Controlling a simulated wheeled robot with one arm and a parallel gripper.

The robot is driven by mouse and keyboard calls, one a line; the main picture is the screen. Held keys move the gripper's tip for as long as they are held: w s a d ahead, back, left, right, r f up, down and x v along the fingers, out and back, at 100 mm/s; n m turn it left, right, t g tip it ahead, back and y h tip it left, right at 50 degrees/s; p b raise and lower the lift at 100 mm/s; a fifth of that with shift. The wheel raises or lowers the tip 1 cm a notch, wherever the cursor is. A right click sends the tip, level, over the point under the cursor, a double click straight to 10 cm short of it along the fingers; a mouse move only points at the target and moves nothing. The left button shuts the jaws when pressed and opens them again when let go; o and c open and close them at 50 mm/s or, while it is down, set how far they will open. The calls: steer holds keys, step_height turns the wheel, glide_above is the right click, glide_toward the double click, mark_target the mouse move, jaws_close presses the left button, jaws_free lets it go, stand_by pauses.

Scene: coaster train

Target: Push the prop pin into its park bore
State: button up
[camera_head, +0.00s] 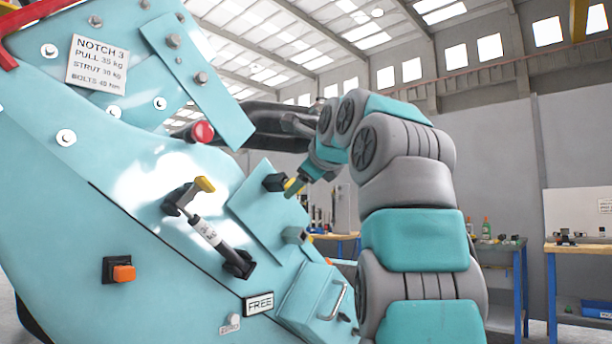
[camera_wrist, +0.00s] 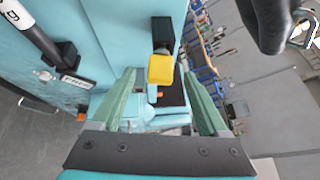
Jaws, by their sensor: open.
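A yellow-headed piece (camera_head: 290,185), which looks like the prop pin, shows at a black block (camera_head: 274,182) on the turquoise panel. In the wrist view its yellow head (camera_wrist: 160,69) stands in front of the black block (camera_wrist: 162,32). My gripper (camera_head: 298,186) is at the yellow head; in the wrist view its two green fingers (camera_wrist: 160,84) are apart, one on each side of the head. I cannot tell whether they touch it. The pin's shaft and its bore are hidden, so its depth cannot be told.
A strut (camera_head: 205,232) with a yellow-tipped upper bracket (camera_head: 204,184) lies left of my gripper. A red knob (camera_head: 202,132) sits above left. Workbenches (camera_head: 500,248) stand behind, right.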

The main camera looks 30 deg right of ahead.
mark_target(285, 184)
steer(key=shift+x, duration=1.1)
steer(key=shift+w+d, duration=0.1)
steer(key=shift+w, duration=0.25)
steer(key=shift+p+x, duration=0.3)
steer(key=shift+x, duration=0.45)
steer(key=shift+f, duration=0.1)
jaws_close()
